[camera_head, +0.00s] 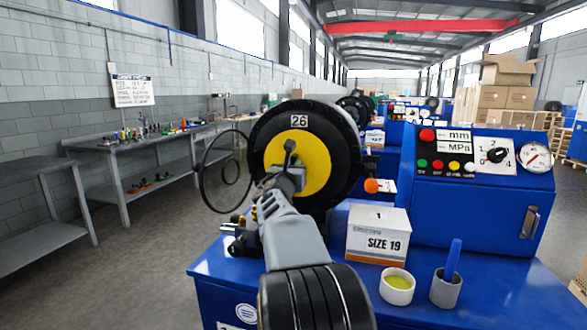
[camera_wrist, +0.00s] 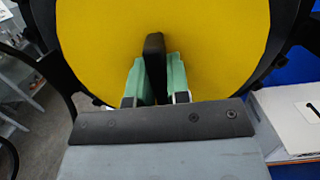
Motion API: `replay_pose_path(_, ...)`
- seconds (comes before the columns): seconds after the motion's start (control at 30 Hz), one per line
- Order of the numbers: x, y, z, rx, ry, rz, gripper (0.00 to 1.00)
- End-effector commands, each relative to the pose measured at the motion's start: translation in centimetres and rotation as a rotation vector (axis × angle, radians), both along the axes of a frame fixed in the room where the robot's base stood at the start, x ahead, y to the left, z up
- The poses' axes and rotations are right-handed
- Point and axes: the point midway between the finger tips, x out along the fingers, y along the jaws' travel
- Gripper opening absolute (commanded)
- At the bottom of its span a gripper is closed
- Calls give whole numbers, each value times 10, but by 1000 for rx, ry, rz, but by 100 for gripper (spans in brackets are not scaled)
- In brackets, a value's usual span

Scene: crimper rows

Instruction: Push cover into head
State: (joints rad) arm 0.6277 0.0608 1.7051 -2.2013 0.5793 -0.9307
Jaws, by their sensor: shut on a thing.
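The crimper head (camera_head: 268,122) is a thick black ring marked 26, standing on the blue machine. The yellow round cover (camera_head: 318,160) shows inside the ring's opening, facing me. Its black upright handle (camera_wrist: 154,55) stands out from the yellow face in the wrist view. My gripper (camera_head: 288,165) is in front of the cover, with its green-padded fingers shut on that handle. In the wrist view the yellow face (camera_wrist: 215,40) fills the top, with dark parts of the head at its sides. How deep the cover sits in the head cannot be told.
A thin black hoop (camera_head: 205,172) stands out left of the head. A SIZE 19 box (camera_head: 377,238), a white cup (camera_head: 397,287) and a grey cup (camera_head: 446,290) stand on the blue bench at right. The control panel (camera_head: 478,190) rises behind them.

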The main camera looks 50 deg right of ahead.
Motion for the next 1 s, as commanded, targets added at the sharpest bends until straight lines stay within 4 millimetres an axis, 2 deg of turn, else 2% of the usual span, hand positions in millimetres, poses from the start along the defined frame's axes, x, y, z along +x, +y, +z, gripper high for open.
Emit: replay_pose_path(1.0,2,-4,1,-1,0,0,0)
